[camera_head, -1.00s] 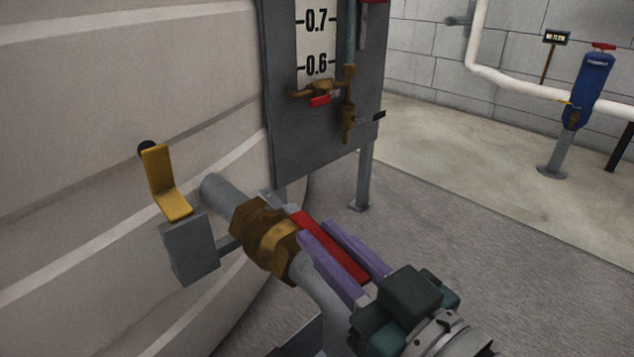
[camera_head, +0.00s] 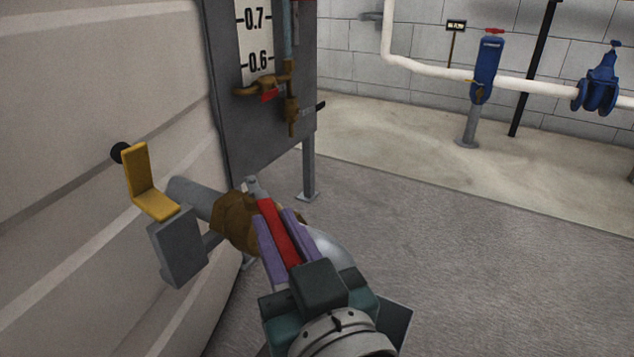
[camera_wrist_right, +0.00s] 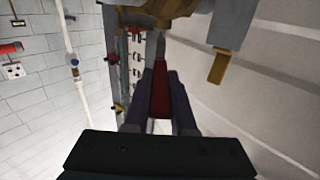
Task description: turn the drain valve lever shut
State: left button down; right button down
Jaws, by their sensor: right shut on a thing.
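The drain valve is a brass body (camera_head: 232,222) on a grey pipe that comes out of the pale tank wall. Its red lever (camera_head: 278,232) lies between the two purple fingers of my right gripper (camera_head: 276,238), which is shut on it. In the right wrist view the red lever (camera_wrist_right: 160,92) also sits between the fingers, with the brass valve body (camera_wrist_right: 150,14) beyond it. The gripper partly hides the valve and the pipe below it. My left gripper is not in view.
A yellow bracket (camera_head: 144,184) on a grey box (camera_head: 178,246) stands just left of the valve. A grey gauge panel (camera_head: 262,130) with a small red-handled valve rises behind it. Blue valves (camera_head: 486,68) on a white pipe are far off. The floor at right is clear.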

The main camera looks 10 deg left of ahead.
jog(key=c, duration=0.7)
grip_release()
jog(key=shift+c, duration=0.2)
jog(key=shift+s+d, duration=0.1)
jog(key=shift+s, duration=0.1)
jog(key=p+v, duration=0.4)
jog(key=v, duration=0.5)
jog(key=shift+s+p, duration=0.25)
jog(key=shift+p, duration=0.15)
jog(key=shift+d+f, duration=0.1)
jog(key=shift+d, duration=0.05)
jog(key=shift+c, duration=0.4)
